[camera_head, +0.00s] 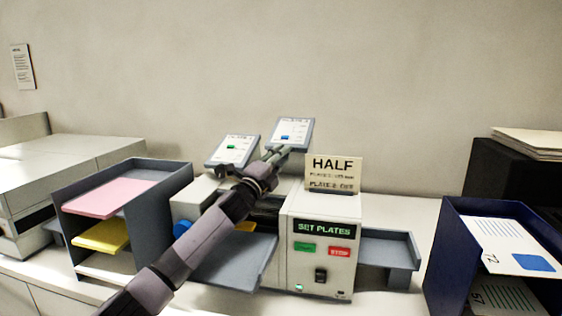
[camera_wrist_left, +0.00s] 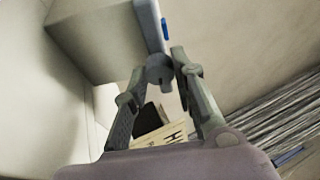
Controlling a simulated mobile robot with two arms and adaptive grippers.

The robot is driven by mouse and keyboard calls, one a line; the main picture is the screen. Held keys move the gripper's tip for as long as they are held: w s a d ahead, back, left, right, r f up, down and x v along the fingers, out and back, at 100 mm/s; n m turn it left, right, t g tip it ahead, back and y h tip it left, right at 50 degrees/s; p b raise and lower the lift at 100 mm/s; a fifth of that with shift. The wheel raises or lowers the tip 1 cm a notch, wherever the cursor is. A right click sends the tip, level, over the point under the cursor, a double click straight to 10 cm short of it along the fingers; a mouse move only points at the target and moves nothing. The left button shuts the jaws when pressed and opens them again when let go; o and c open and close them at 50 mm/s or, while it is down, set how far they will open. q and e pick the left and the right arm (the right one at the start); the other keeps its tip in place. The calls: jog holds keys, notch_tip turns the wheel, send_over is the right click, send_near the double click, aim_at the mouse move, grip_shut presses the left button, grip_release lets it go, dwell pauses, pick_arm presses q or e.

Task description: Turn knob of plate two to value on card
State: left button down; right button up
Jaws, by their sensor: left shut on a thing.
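My left gripper (camera_head: 277,153) reaches the lower edge of the right tilted plate (camera_head: 292,131), which has a blue mark. A second tilted plate (camera_head: 232,149) with a green mark is to its left. In the left wrist view, the fingers (camera_wrist_left: 159,72) close around a round grey knob (camera_wrist_left: 159,67) beside the edge of the blue-marked plate (camera_wrist_left: 153,22). The knob's setting cannot be read. The card (camera_head: 333,173) reads HALF in large letters; its smaller lines are blurred. It also shows partly in the left wrist view (camera_wrist_left: 160,137). My right gripper is not in view.
A machine (camera_head: 323,209) with a SET PLATES display, green and red STOP buttons stands below the card. A tray rack (camera_head: 178,179) is at left, a dark blue rack (camera_head: 443,240) at right. A grey side tray (camera_head: 391,248) sits between.

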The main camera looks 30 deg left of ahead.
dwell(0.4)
pick_arm(q)
jog(key=c, duration=1.3)
grip_release()
jog(key=v, duration=1.2)
